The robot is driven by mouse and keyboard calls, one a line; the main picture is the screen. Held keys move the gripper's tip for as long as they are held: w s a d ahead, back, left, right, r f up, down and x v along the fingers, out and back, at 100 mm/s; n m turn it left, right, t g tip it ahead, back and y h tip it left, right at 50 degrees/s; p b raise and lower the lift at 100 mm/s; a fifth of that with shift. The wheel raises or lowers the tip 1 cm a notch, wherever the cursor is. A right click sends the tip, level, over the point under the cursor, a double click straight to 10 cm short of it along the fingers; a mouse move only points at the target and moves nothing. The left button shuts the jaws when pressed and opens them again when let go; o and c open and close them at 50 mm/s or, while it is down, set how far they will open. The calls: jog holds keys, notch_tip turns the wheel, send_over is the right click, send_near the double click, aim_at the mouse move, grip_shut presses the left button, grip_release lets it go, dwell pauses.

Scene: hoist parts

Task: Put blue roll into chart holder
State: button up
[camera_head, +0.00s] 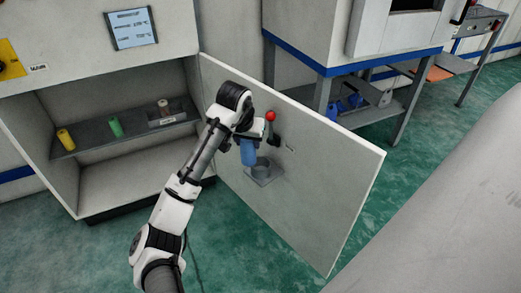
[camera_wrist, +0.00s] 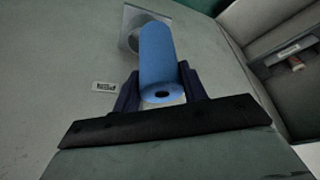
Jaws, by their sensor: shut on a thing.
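The blue roll (camera_head: 248,152) is upright in my gripper (camera_head: 247,138), in front of the open cabinet door. In the wrist view the blue roll (camera_wrist: 158,60) sits between the two dark fingers of my gripper (camera_wrist: 160,88), which are shut on it. The chart holder (camera_head: 263,172), a grey bracket with a round cup, is fixed to the door just below the roll. It also shows behind the roll's far end in the wrist view (camera_wrist: 131,20). Whether the roll's lower end is inside the cup or just above it, I cannot tell.
The door (camera_head: 325,190) stands open, with a red-knobbed lever (camera_head: 271,117) beside my gripper. Inside the cabinet, a shelf (camera_head: 90,142) holds a yellow roll (camera_head: 66,139), a green roll (camera_head: 115,127) and a brownish roll (camera_head: 164,107). Green floor lies below.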

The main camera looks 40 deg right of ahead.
jog(key=d+f, duration=0.5)
jog(key=f, duration=0.2)
jog(key=shift+d, duration=0.15)
jog(key=shift+w+f, duration=0.1)
jog(key=shift+f, duration=0.5)
jog(key=o, duration=1.1)
jog(key=shift+r, duration=0.1)
jog(key=shift+r, duration=0.2)
jog(key=v, duration=1.2)
jog(key=shift+r+p, duration=0.3)
